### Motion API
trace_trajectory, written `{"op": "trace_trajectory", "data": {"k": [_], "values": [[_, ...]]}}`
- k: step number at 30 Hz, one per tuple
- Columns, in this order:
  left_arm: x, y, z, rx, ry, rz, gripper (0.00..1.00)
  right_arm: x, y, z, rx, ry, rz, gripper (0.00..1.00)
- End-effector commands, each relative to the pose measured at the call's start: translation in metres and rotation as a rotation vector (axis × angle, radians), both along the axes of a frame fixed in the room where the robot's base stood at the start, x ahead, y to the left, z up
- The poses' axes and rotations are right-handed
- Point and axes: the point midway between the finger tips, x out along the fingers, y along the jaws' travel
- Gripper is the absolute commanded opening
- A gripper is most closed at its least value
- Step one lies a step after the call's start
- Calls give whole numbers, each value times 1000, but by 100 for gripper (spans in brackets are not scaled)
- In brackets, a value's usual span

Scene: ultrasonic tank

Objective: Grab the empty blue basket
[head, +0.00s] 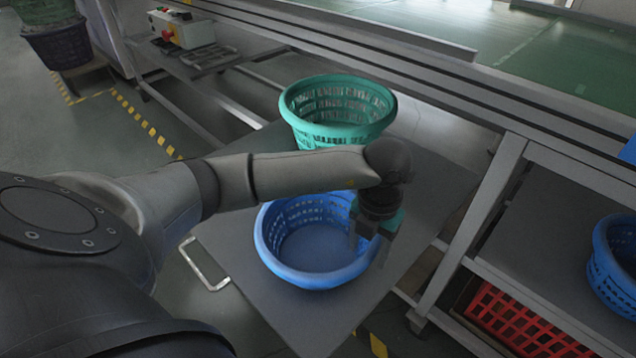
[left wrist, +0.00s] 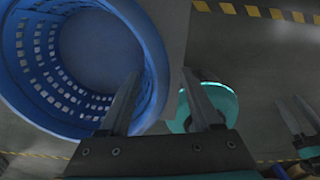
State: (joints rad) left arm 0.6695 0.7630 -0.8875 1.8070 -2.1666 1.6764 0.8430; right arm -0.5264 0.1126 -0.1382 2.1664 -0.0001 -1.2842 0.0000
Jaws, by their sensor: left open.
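A blue basket (head: 312,275) stands upright on a grey surface in the middle of the head view; its inside looks empty. It fills the upper left of the left wrist view (left wrist: 151,45). My left gripper (head: 369,248) is open at the basket's right side, pointing down. In the left wrist view my left gripper (left wrist: 158,75) has one finger over the basket's inside and one beyond its rim. I cannot tell whether the fingertips reach below the rim. A dark pronged part at the right edge of the wrist view looks like my right gripper (left wrist: 298,115).
A green basket (head: 338,133) stands just behind the blue one. Another blue basket (head: 606,268) sits on a shelf at the right, above a red crate (head: 520,320). A metal handle (head: 203,265) sticks out left of the surface. A control box (head: 182,28) stands at the back left.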

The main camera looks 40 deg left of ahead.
Motion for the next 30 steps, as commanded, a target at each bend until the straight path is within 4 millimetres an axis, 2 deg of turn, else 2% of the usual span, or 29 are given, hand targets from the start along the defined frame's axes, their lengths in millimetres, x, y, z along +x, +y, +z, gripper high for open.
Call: {"op": "trace_trajectory", "data": {"k": [7,24,30], "values": [[0,0,0,0,0,0,64,0,0,1,0,1,0,50],[0,0,0,-1,0,0,0,0,0,0,0,0,0,50],[0,0,0,0,0,0,0,0,0,0,0,0,0,50]]}}
